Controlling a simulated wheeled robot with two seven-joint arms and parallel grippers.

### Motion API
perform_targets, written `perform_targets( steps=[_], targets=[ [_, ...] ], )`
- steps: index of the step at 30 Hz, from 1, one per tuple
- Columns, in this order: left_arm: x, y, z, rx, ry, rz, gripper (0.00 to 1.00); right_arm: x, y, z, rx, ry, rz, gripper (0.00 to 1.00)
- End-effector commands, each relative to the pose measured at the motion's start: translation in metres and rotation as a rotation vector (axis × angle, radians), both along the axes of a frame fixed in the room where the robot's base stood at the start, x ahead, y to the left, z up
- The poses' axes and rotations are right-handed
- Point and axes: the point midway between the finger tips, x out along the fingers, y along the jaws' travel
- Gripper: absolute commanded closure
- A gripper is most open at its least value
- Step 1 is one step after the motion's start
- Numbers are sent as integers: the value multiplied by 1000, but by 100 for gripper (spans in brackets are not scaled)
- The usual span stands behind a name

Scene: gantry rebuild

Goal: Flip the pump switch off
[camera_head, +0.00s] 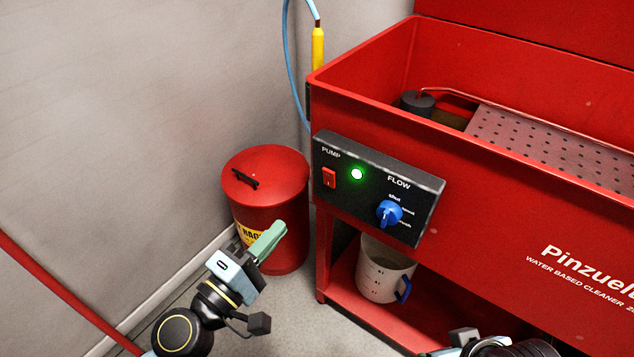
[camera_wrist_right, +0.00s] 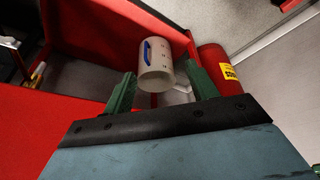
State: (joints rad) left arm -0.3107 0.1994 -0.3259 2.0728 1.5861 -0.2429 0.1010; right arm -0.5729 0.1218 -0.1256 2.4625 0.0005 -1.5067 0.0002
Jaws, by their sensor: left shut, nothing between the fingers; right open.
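The red pump switch (camera_head: 329,177) sits on the left of the black control panel (camera_head: 345,211) on the red parts washer's front. A green light (camera_head: 357,174) glows beside it. My left gripper (camera_head: 272,237) is shut and empty, below and to the left of the switch, in front of the red bin and apart from the panel. My right gripper (camera_wrist_right: 161,92) is open and empty in the right wrist view, with both green fingers showing. In the head view only part of my right arm shows at the bottom edge.
A blue flow knob (camera_head: 389,212) is on the panel's right. A red lidded bin (camera_head: 268,205) stands left of the washer (camera_head: 480,215). A white jug (camera_head: 380,272) with a blue handle is on the shelf below the panel; it also shows in the right wrist view (camera_wrist_right: 157,70).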

Motion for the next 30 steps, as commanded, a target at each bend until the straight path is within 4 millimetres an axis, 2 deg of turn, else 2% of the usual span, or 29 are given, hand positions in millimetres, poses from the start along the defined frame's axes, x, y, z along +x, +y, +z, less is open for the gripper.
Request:
perform_targets(
  steps=[2, 10, 18, 24, 30],
  targets=[
    [10, -8, 5, 0, -2, -1, 100, -14, -6, -3, -19, 80, -8, 42],
    [55, -40, 12, -1, -3, 0, 100, -2, -14, -43, -42, 92, -5, 42],
    [90, -66, 15, 0, -1, -1, 100, 0, -19, -60, -52, 99, -4, 42],
    [100, -73, 16, 2, -1, -1, 100, 0, -20, -62, -53, 98, -4, 42],
    [100, -73, 16, 2, -1, -1, 100, 0, -20, -63, -52, 97, -4, 42]
  ],
)
